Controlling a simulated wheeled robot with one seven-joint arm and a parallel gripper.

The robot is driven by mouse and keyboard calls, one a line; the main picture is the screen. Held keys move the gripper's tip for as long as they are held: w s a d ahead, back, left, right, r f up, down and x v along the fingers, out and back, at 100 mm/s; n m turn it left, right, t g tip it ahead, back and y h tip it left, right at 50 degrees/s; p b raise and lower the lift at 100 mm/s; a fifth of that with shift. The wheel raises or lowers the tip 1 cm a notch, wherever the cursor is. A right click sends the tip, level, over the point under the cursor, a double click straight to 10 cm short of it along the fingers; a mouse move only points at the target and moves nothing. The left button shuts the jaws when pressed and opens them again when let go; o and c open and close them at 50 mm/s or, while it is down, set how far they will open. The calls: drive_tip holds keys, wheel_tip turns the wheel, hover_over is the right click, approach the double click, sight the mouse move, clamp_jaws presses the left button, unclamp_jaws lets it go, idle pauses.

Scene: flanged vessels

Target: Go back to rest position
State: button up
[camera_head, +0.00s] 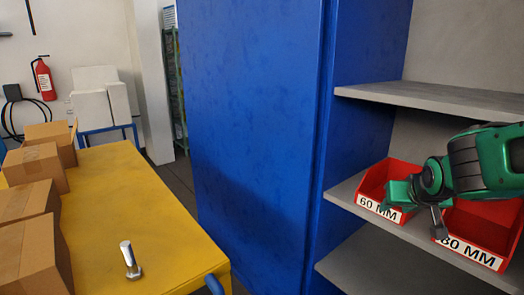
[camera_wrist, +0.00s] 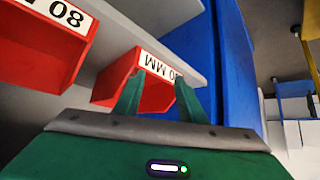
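My gripper (camera_head: 412,192) is in front of the shelf at the right, over the front of the red bins. In the wrist view its two green fingers (camera_wrist: 160,88) stand apart with nothing held between them. The red bin labelled 60 MM (camera_head: 380,190) sits on the middle shelf; it also shows in the wrist view (camera_wrist: 155,97), beyond and between the fingers. I cannot tell whether the fingers touch it. The red bin labelled 80 MM (camera_head: 470,240) sits to its right, partly hidden by my arm; it also shows in the wrist view (camera_wrist: 40,50).
A blue cabinet (camera_head: 255,130) with grey shelves (camera_head: 440,98) surrounds the bins closely. A yellow table (camera_head: 125,195) at the left carries several cardboard boxes (camera_head: 30,225) and a small metal part (camera_head: 130,262). A fire extinguisher (camera_head: 43,80) hangs on the back wall.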

drive_tip(key=s+a+f+n+g+y, duration=0.1)
drive_tip(key=s+a+f+g, duration=0.1)
drive_tip(key=s+a, duration=0.3)
drive_tip(key=s+a+f+n+g+y, duration=0.1)
drive_tip(key=s+a+f+g, duration=0.1)
drive_tip(key=s, duration=0.5)
drive_tip(key=s+d+m+g, duration=0.2)
drive_tip(key=s+d, duration=0.3)
drive_tip(key=s, duration=0.3)
drive_tip(key=s+d+f+m+g, duration=0.1)
drive_tip(key=s+d+m+g, duration=0.2)
drive_tip(key=s+d, duration=0.3)
drive_tip(key=s+m, duration=0.1)
drive_tip(key=s, duration=0.2)
drive_tip(key=shift+f, duration=0.2)
drive_tip(key=shift+w+f, duration=0.25)
drive_tip(key=shift+w, duration=0.4)
drive_tip(key=shift+c, duration=0.7)
